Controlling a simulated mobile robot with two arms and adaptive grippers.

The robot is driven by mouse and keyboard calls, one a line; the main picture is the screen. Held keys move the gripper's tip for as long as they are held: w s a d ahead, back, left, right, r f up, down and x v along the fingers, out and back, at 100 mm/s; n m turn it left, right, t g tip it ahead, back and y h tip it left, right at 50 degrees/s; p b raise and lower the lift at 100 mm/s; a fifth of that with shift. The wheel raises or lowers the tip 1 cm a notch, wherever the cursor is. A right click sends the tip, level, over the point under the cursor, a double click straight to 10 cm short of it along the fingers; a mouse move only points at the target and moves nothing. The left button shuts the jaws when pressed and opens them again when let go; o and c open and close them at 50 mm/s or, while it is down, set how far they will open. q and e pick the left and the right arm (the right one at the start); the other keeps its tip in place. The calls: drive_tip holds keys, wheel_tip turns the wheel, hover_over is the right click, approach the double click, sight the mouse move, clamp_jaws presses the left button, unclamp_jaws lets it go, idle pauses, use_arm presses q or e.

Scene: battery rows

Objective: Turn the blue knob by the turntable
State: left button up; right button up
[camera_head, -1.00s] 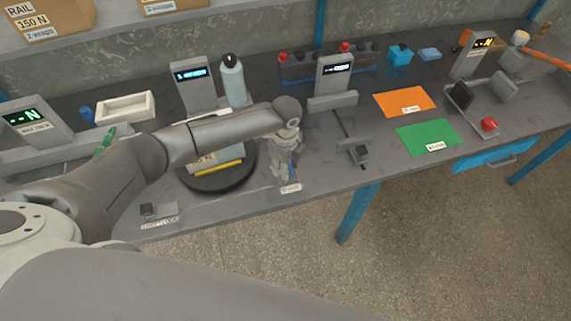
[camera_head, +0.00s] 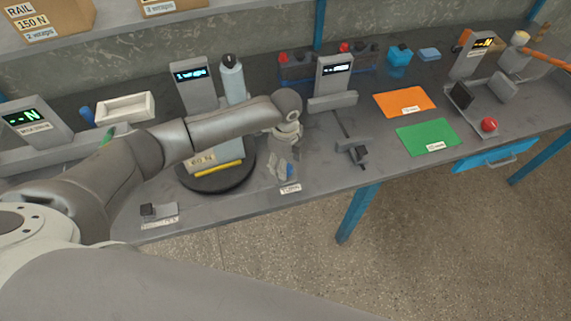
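The black turntable (camera_head: 215,184) sits near the front edge of the bench, with a block with a yellow strip and an "N" label on it. My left arm reaches across from the left, over the turntable's back part. My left gripper (camera_head: 281,172) points down at the bench just right of the turntable, behind a small white label (camera_head: 290,188). A small bit of blue, probably the blue knob (camera_head: 290,168), shows at its fingertips. The fingers hide most of it, and I cannot tell whether they are closed on it. My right gripper is not in view.
A grey display post (camera_head: 193,88) and a grey bottle (camera_head: 232,80) stand behind the turntable. A slide fixture (camera_head: 357,153) lies to the right, then orange (camera_head: 404,101) and green (camera_head: 428,136) mats. A white tray (camera_head: 125,107) is at the back left.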

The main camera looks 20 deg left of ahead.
use_arm(q)
wheel_tip(320, 180, up, 10)
idle(0.3)
drive_tip(key=shift+f, duration=0.2)
